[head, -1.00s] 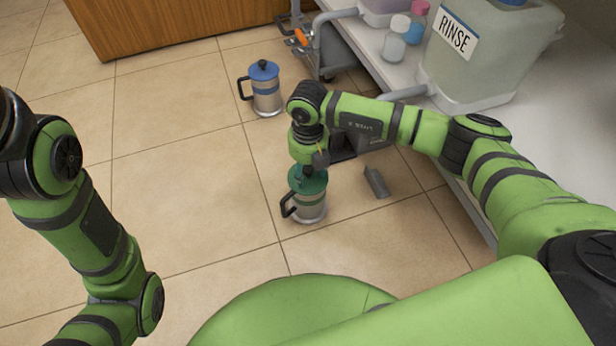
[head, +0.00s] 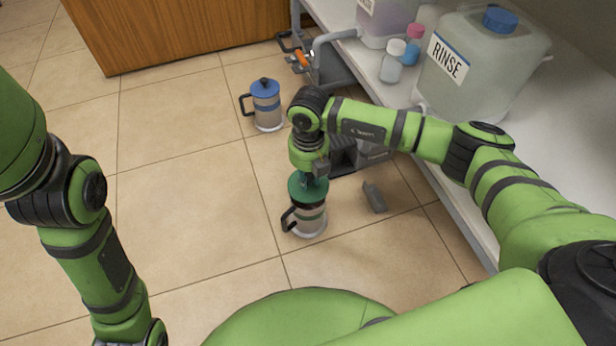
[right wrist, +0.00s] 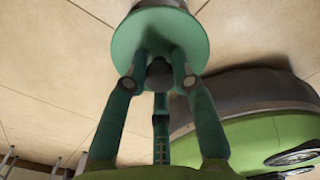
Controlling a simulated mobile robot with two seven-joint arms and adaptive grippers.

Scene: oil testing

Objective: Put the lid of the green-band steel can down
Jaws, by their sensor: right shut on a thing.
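The green-band steel can (head: 309,224) stands upright on the tiled floor, its black handle to the left. Its round green lid (head: 298,190) is just above the can's mouth, with a dark strip showing between lid and can. My right gripper (head: 313,175) points down from above and is shut on the lid's knob. In the right wrist view the green fingers (right wrist: 159,76) close around the dark knob, with the lid (right wrist: 160,32) beyond it and a bit of steel can at the top edge. My left arm shows at the left; its gripper is out of frame.
A blue-band can with a blue lid (head: 266,108) stands on the floor behind. A small grey object (head: 375,198) lies right of the green-band can. A bench at right holds a RINSE container (head: 470,75) and bottles. A wooden cabinet (head: 180,35) stands behind. Floor left of the cans is clear.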

